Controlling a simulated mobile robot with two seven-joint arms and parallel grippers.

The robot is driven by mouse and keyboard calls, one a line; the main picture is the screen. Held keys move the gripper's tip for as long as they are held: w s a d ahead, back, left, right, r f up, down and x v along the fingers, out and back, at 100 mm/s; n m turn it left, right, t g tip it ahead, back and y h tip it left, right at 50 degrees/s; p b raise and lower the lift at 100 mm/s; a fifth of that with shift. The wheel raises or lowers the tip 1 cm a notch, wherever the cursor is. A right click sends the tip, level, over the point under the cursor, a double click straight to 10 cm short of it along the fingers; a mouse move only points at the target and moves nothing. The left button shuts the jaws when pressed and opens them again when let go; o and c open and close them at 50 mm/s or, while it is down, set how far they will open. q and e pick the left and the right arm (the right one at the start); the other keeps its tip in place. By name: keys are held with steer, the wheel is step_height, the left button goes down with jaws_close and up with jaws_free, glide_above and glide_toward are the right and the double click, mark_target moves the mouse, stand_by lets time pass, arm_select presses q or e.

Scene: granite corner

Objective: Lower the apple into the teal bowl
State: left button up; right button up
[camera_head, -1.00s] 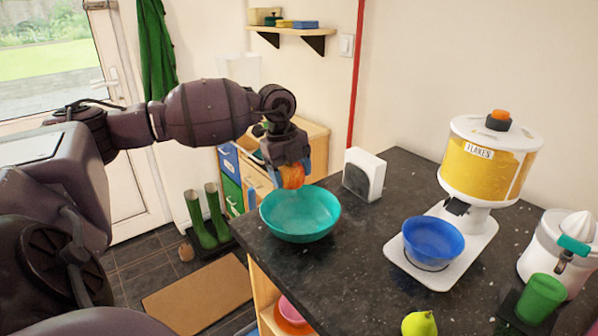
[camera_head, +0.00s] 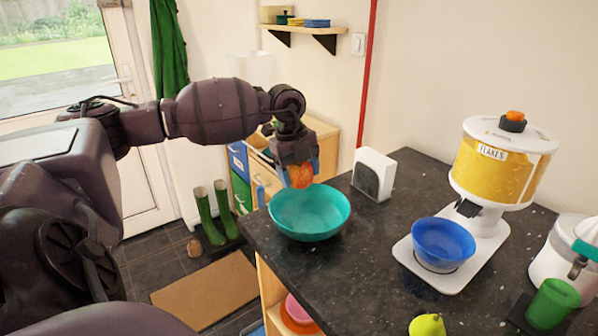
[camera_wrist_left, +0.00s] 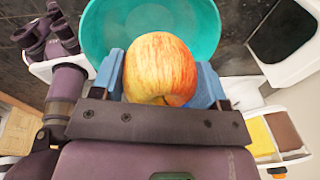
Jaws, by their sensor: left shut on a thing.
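The apple (camera_head: 300,176), red and orange, is held in my left gripper (camera_head: 299,174), just above the far rim of the teal bowl. In the left wrist view the apple (camera_wrist_left: 160,68) sits between the two blue fingers of the gripper (camera_wrist_left: 165,75). The teal bowl (camera_head: 310,220) stands upright on the dark counter near its left corner and looks empty from the head. In the left wrist view the bowl (camera_wrist_left: 100,35) lies beyond the apple, which hides part of it. My right gripper is in neither view.
A white napkin holder (camera_head: 373,174) stands behind the bowl. To the right are a blue bowl (camera_head: 443,243) under the flakes dispenser (camera_head: 495,165), a green cup (camera_head: 552,303) and a pear (camera_head: 427,325). The dark counter (camera_head: 345,275) is clear in front of the teal bowl.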

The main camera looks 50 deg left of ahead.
arm_select(q)
steer(key=shift+f+b, duration=0.65)
steer(key=shift+f, duration=1.75)
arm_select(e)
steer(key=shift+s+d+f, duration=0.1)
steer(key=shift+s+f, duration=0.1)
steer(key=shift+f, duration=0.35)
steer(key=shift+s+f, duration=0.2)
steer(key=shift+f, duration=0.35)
arm_select(q)
steer(key=shift+f, duration=0.4)
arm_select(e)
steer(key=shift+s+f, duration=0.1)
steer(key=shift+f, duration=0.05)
arm_select(q)
steer(key=shift+f, duration=0.3)
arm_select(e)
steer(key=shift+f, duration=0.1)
arm_select(q)
steer(key=o, duration=1.1)
steer(key=shift+c, duration=0.2)
